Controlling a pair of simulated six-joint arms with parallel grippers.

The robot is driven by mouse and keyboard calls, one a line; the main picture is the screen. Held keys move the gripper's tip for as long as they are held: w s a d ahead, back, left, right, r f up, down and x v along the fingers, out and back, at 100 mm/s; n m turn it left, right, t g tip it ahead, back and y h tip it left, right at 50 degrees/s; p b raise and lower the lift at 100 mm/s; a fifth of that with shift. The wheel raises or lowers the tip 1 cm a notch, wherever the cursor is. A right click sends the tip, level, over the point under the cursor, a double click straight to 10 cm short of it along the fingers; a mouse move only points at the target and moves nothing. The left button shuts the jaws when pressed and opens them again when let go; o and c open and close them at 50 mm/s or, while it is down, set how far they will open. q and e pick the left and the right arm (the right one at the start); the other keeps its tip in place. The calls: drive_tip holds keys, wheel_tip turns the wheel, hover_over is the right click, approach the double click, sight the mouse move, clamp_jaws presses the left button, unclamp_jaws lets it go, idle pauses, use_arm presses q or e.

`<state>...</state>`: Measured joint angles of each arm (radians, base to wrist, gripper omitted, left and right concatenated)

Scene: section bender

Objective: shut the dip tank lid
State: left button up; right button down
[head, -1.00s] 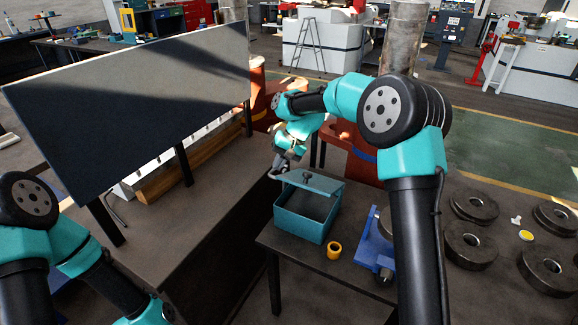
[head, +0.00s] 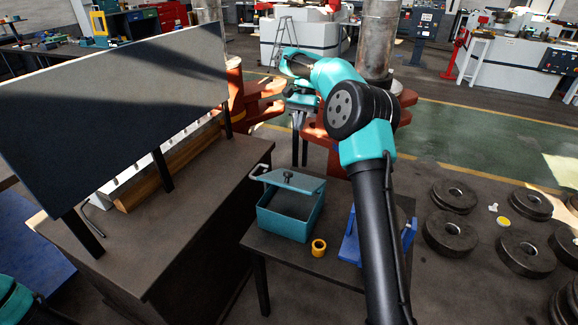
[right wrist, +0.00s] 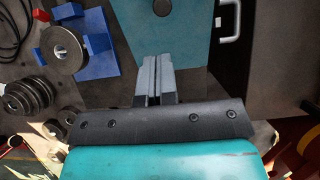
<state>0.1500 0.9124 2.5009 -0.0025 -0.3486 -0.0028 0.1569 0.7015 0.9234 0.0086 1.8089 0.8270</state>
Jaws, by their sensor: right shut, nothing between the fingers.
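The dip tank (head: 286,222) is a teal box on a small dark table. Its teal lid (head: 303,184) with a black knob (head: 288,176) stands tilted up at the back, so the dark inside shows from the front. In the right wrist view the lid (right wrist: 160,45) lies beyond the fingertips, its knob (right wrist: 162,8) at the top edge. My right gripper (head: 300,122) points down behind and above the tank, apart from the lid. Its fingers (right wrist: 152,62) are shut and empty in the right wrist view. My left gripper is out of view.
A yellow ring (head: 318,248) and a blue stand (head: 350,246) share the small table (head: 290,260). A pale handle (head: 259,172) is left of the lid. A brown cabinet (head: 200,215) stands left, under a big dark panel (head: 110,105). Several dark rollers (head: 450,233) lie right.

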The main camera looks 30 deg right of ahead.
sight(289, 173)
drive_tip(key=x, duration=1.4)
drive_tip(key=shift+a, duration=0.1)
